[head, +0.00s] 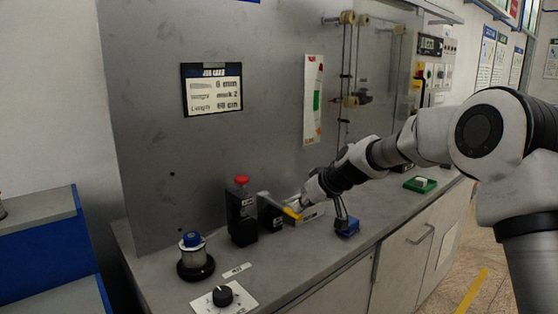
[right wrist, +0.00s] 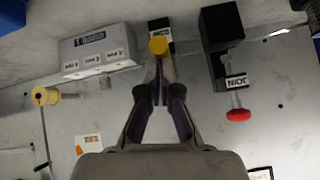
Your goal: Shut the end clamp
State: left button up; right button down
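The end clamp (head: 269,211) appears to be the small dark block on the bench, beside the black unit with the red knob. Its yellow-tipped handle (head: 292,213) points toward the bench front in the head view. In the right wrist view the round yellow tip (right wrist: 158,46) is right at the ends of my fingers, with part of the dark block (right wrist: 160,27) behind it. My right gripper (right wrist: 159,68) has its fingers drawn together at the yellow tip. They look shut; I cannot tell whether they touch it. My left gripper is not in view.
The black unit with the red knob (head: 242,213) stands left of the clamp. A grey labelled box (right wrist: 100,52) is close on the other side.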

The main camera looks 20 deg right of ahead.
jog(key=shift+s+a+f+g, duration=0.1)
jog(key=shift+s+f+g, duration=0.1)
jog(key=shift+f, duration=0.25)
jog(key=shift+s+a+f+g, duration=0.1)
jog(key=shift+s+f, duration=0.05)
jog(key=shift+f, duration=0.25)
notch_tip(320, 180, up, 6)
jog(key=d+p, duration=0.1)
jog(key=p, duration=0.3)
jog(key=s+d+r, duration=0.1)
jog(key=s+d, duration=0.2)
jog(key=s, duration=0.5)
jog(key=shift+d+r, duration=0.35)
jog(key=shift+r, duration=0.05)
jog(key=shift+s, duration=0.1)
